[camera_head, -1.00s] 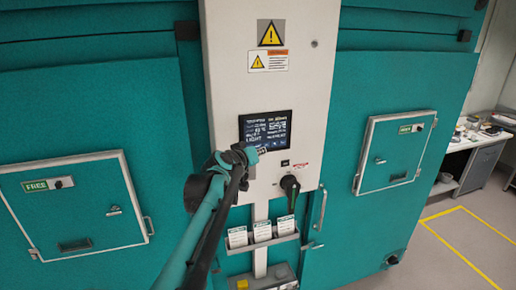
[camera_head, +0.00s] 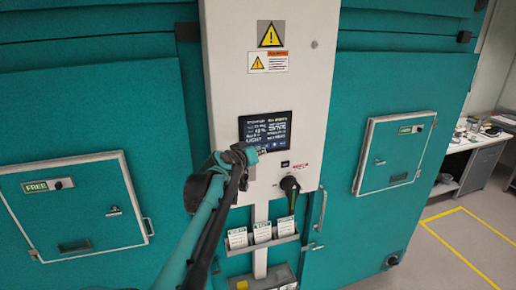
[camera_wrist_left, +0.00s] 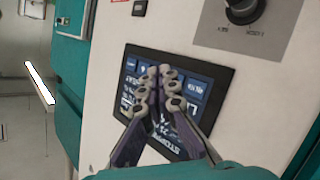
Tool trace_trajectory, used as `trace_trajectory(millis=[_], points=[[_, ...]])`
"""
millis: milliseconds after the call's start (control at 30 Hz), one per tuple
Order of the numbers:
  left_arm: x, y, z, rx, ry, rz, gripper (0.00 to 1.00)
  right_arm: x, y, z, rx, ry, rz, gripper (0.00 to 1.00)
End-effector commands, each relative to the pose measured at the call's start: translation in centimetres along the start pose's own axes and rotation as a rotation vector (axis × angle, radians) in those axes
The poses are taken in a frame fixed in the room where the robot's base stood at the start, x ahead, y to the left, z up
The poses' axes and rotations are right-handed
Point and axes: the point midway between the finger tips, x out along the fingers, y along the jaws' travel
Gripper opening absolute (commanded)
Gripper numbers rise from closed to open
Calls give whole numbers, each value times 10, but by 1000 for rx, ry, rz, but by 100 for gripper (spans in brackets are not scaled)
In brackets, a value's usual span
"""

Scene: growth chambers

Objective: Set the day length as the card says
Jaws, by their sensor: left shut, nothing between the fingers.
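The dark control screen (camera_head: 266,128) is set in the white panel between the two chambers and shows white text too small to read. My left gripper (camera_head: 254,154) is shut and empty, its tips at the screen's lower edge in the head view. In the left wrist view, the shut fingers (camera_wrist_left: 161,76) overlap the screen (camera_wrist_left: 207,80) and hide its middle; I cannot tell whether they touch it. Several white cards (camera_head: 262,232) stand in a holder below; their writing is too small to read. My right gripper is not in view.
A black rotary knob (camera_head: 289,184) sits on the panel right of and below the screen. Small hatches flank the panel, the left (camera_head: 75,205) and the right (camera_head: 392,152). A grey box (camera_head: 268,279) lies below the cards. Open floor and a bench (camera_head: 482,140) are at right.

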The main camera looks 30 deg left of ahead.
Motion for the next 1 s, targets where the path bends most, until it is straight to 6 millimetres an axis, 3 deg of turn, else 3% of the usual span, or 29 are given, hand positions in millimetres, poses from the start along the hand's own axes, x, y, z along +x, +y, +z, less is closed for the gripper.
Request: trace_trajectory(millis=[1000], points=[[6,-4,-5,0,0,0,0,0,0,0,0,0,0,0]])
